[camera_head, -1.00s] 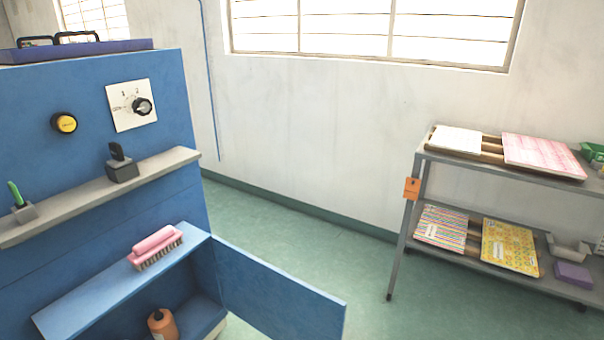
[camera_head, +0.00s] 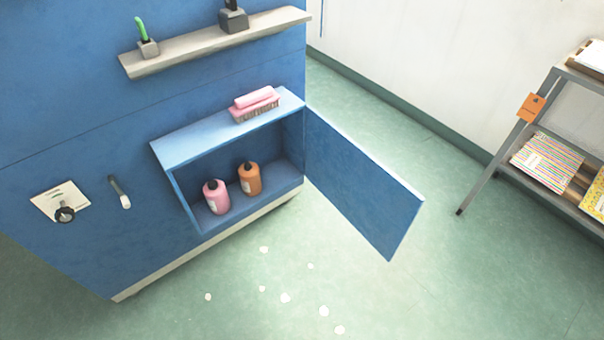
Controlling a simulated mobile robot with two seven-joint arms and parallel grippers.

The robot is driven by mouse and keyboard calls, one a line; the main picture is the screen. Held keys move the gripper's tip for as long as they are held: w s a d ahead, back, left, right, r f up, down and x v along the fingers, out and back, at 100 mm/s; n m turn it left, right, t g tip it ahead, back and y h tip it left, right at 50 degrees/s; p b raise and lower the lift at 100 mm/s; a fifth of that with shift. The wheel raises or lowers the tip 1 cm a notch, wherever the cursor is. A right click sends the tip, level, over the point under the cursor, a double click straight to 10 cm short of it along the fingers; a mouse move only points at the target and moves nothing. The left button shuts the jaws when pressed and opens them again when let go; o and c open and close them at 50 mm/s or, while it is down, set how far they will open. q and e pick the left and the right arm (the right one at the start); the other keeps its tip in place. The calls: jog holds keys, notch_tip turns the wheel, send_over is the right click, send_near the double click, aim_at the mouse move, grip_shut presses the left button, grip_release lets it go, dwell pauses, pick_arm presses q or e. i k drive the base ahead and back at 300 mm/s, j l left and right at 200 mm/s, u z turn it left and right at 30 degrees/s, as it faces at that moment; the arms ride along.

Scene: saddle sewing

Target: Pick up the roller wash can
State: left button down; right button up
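Two bottle-like cans with dark caps stand upright in an open compartment low in the blue cabinet. One is a pink can (camera_head: 216,197) on the left, the other an orange can (camera_head: 249,179) on the right. Both have a pale label; I cannot read the labels, so I cannot tell which is the roller wash can. Neither of my grippers is in view.
The blue compartment door (camera_head: 362,184) stands open to the right. A pink brush (camera_head: 255,104) lies on the ledge above the cans. White spots (camera_head: 285,297) dot the green floor in front. A grey rack (camera_head: 507,150) stands at the right.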

aim_at(215, 191)
jog(key=i+l+u, duration=0.1)
jog(key=l+u, duration=0.3)
jog(key=i+l+u, duration=0.1)
jog(key=l+u, duration=0.55)
jog(key=u, duration=0.15)
jog(key=l+u, duration=0.4)
jog(key=k+l, duration=0.1)
jog(key=l, duration=0.3)
jog(key=l+u, duration=0.1)
jog(key=l, duration=0.3)
jog(key=k+l, duration=0.15)
jog(key=l, duration=0.25)
jog(key=k+l, duration=0.1)
jog(key=l, duration=0.3)
jog(key=u, duration=0.05)
